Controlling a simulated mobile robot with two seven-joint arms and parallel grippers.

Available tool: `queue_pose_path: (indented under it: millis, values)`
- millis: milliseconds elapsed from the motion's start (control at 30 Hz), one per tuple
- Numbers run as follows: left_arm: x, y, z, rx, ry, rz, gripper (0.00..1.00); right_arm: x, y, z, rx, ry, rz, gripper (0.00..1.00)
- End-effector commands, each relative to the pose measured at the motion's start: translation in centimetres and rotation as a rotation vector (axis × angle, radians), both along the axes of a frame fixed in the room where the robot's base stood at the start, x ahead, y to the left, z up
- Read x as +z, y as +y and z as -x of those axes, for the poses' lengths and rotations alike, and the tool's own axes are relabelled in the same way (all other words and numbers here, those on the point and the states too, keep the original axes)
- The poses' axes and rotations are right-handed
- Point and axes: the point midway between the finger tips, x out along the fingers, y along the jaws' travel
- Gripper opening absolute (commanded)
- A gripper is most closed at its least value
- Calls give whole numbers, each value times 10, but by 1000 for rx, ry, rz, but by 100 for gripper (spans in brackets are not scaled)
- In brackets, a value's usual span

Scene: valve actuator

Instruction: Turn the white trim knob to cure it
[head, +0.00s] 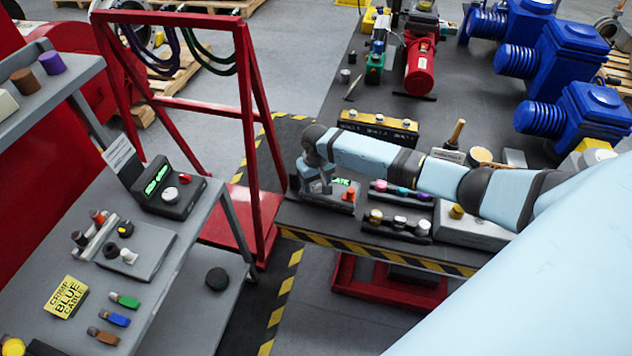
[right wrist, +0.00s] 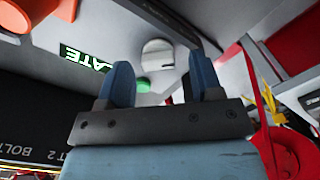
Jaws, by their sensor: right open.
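In the right wrist view, a pale round knob (right wrist: 157,54) sits on a light panel, framed between my fingertips. My right gripper (right wrist: 160,66) is open with nothing held; I cannot tell whether the fingers reach around the knob. A green button (right wrist: 141,84) and a green display (right wrist: 86,58) lie left of it. In the head view my right gripper (head: 316,184) is over the small control box at the front left of the dark table. The box's red button (head: 348,195) and display (head: 341,182) show; its knob is hidden behind the gripper. My left gripper is out of view.
A similar box (head: 168,188) with a white knob (head: 170,194) stands on the left grey bench. A red frame (head: 255,95) stands between bench and table. Small knob blocks (head: 398,224) lie right of the gripper, and a yellow-topped block (head: 378,124) lies behind.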

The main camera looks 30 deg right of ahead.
Motion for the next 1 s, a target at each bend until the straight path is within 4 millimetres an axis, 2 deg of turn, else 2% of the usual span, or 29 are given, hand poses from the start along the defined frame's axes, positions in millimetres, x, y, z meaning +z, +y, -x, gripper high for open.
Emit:
queue_pose_path:
  millis: [167,400,600,800,1000]
  values:
    - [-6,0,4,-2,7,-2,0,26,-1,-1,0,-4,0,60]
    - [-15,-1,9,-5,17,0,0,81,0,-1,0,-4,1,60]
    - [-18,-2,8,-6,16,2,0,117,0,-1,0,-4,1,60]
    - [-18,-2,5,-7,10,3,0,133,0,0,-1,-1,0,60]
    - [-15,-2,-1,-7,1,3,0,135,0,0,-1,0,0,60]
